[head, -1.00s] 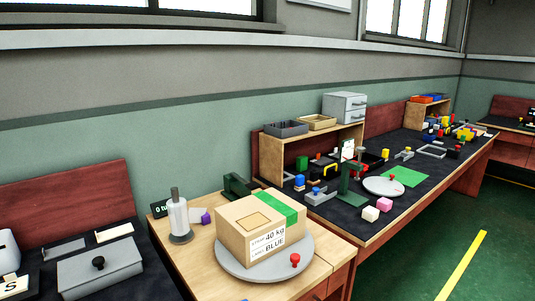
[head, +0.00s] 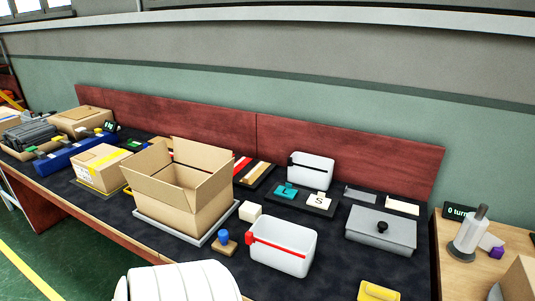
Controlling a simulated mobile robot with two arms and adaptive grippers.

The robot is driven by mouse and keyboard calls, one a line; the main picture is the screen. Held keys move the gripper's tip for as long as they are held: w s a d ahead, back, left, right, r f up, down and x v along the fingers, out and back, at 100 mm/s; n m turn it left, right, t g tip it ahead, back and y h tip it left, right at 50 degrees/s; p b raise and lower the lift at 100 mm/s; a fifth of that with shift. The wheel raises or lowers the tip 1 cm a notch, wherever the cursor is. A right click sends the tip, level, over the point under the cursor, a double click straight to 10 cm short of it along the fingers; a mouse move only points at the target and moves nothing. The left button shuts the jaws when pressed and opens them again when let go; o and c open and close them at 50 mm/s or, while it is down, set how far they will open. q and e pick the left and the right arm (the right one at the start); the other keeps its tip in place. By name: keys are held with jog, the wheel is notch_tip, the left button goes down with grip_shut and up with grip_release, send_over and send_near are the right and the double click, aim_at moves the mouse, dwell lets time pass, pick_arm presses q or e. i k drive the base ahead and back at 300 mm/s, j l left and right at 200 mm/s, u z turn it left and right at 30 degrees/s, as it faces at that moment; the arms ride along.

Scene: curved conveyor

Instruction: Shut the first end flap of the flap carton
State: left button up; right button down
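The flap carton (head: 190,212) is an open brown box standing upright on a grey plate (head: 154,221), on the dark bench in the head view, left of centre. Its flaps stand up and lean outward around the open top. The wide near flap (head: 163,191) faces me, and other flaps rise at the left, back and right. Part of the inside shows; the floor of the carton is hidden. Neither of my grippers is in view.
Right of the carton are a white bin (head: 282,248) with a red clip, a white cube (head: 250,211) and a blue-topped peg (head: 224,241). A taped carton (head: 101,168) stands to the left. A grey lidded box (head: 381,231) sits farther right.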

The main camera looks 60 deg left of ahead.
aim_at(206, 191)
jog(key=u, duration=2.35)
